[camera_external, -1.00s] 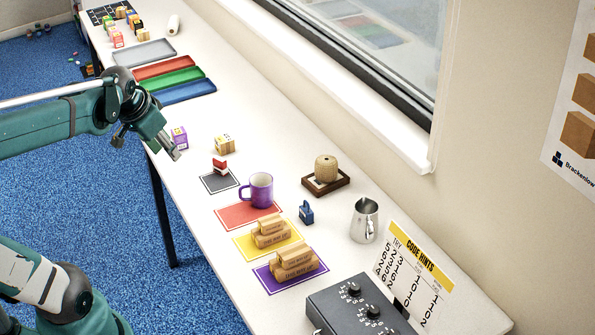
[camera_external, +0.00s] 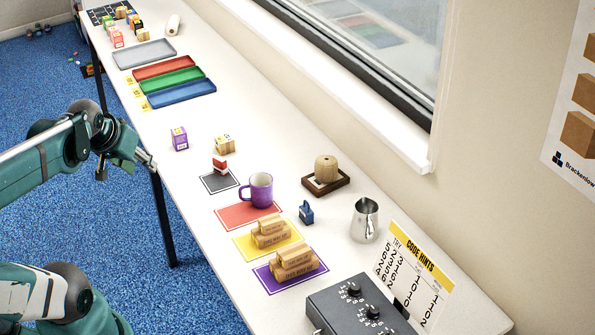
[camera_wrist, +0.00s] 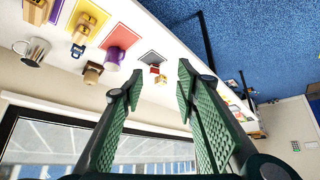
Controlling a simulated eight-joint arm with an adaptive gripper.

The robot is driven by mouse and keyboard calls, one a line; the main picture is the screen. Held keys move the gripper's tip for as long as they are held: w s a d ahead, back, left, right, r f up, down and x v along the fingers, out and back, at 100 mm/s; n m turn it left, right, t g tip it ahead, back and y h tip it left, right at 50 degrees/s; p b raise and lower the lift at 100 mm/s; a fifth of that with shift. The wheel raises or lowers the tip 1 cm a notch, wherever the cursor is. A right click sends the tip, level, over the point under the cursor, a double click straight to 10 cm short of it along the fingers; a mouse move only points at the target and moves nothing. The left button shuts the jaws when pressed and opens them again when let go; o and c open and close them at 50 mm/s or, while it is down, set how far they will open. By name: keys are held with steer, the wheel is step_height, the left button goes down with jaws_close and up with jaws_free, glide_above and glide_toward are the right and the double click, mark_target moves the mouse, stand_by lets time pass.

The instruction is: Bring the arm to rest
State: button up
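My gripper (camera_external: 150,164) hangs in the air beside the long edge of the white table, over the blue floor. In the wrist view my gripper (camera_wrist: 160,80) has its two green fingers wide apart with nothing between them. The arm reaches in from the left of the external view and touches nothing on the table.
Colored trays (camera_external: 180,91) lie farther back. Floor space (camera_external: 60,180) beside the table is open.

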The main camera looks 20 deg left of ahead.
steer(key=shift+f+b, duration=1.3)
steer(key=shift+f, duration=0.05)
stand_by(0.4)
